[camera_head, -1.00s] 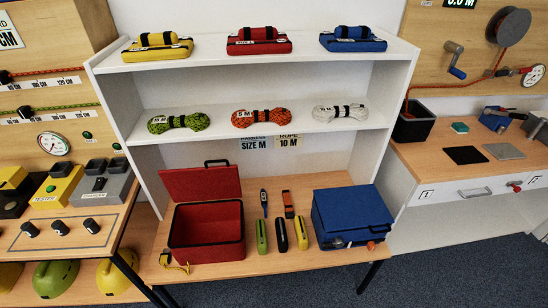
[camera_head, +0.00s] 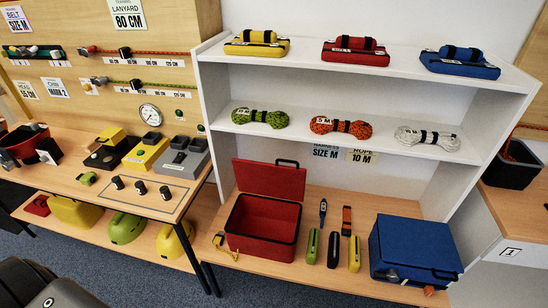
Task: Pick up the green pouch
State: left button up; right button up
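A slim green pouch-like item (camera_head: 313,246) stands on the wooden lower shelf, just right of the open red box (camera_head: 262,228). A similar black item (camera_head: 333,249) and a yellow one (camera_head: 354,253) stand in a row to its right, close but apart. Another green thing, a coiled rope bundle (camera_head: 260,118), lies on the middle white shelf. Neither of my grippers is in view. A dark rounded shape at the bottom left corner may be part of my own body.
A blue box (camera_head: 414,249) stands right of the row. A blue tool (camera_head: 323,211) and an orange-black tool (camera_head: 346,220) lie behind it. A table with boxes and knobs (camera_head: 165,191) is at left, with yellow and green helmets below. Grey floor lies in front.

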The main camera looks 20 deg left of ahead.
aim_at(313, 248)
jog(key=z, duration=0.55)
jog(key=k, duration=0.65)
jog(key=z, duration=0.75)
jog(key=i, duration=1.4)
jog(key=u, duration=1)
